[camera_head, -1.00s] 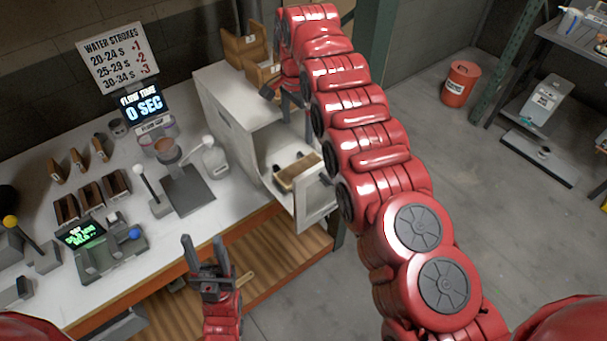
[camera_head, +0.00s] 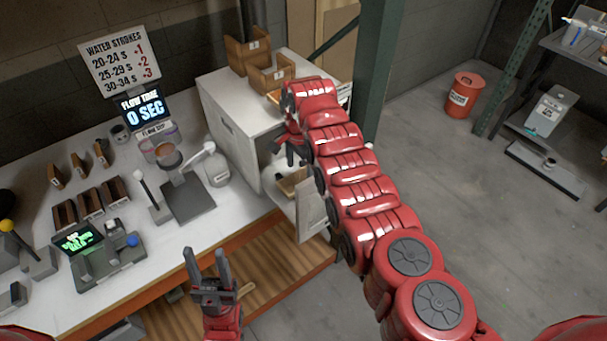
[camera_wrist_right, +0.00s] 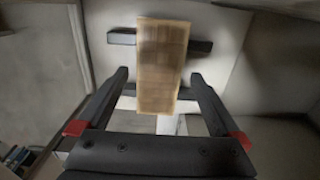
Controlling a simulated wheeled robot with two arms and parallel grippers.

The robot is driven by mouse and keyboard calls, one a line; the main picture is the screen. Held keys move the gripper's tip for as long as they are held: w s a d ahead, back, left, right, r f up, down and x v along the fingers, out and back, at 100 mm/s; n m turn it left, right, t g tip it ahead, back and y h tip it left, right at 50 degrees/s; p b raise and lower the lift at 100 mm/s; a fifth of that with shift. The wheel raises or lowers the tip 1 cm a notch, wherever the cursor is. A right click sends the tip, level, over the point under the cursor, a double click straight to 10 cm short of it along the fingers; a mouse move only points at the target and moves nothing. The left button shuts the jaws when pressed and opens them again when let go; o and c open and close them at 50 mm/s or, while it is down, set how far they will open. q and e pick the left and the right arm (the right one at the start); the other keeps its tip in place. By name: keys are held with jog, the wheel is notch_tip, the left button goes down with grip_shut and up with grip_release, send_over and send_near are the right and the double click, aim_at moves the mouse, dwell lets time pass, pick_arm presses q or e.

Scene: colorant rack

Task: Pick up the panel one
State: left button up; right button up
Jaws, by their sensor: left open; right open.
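A tan wooden panel (camera_wrist_right: 163,65), perhaps panel one, lies in the right wrist view across dark bars. Its label is unreadable. In the head view a tan piece (camera_head: 287,187) shows inside the open white cabinet (camera_head: 233,118), partly hidden by the cabinet door (camera_head: 311,212). My right gripper (camera_wrist_right: 160,76) is open, its fingers on either side of the panel in the picture; I cannot tell whether they touch it. In the head view the right gripper (camera_head: 292,153) is at the cabinet opening. My left gripper (camera_head: 206,258) is open and empty in front of the bench.
Wooden bins (camera_head: 270,74) stand on the cabinet. The white bench (camera_head: 205,228) holds a flow cup stand (camera_head: 188,195), a bottle (camera_head: 215,167), a scale (camera_head: 105,252) and dark wooden blocks. A green post (camera_head: 380,75) rises behind my right arm.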

aim_at(304, 179)
jog(key=shift+s+f+b, duration=0.1)
jog(key=shift+f+b, duration=0.55)
jog(key=shift+f, duration=0.8)
jog(key=shift+r, duration=0.1)
jog(key=c, duration=1.3)
jog(key=shift+o, duration=0.2)
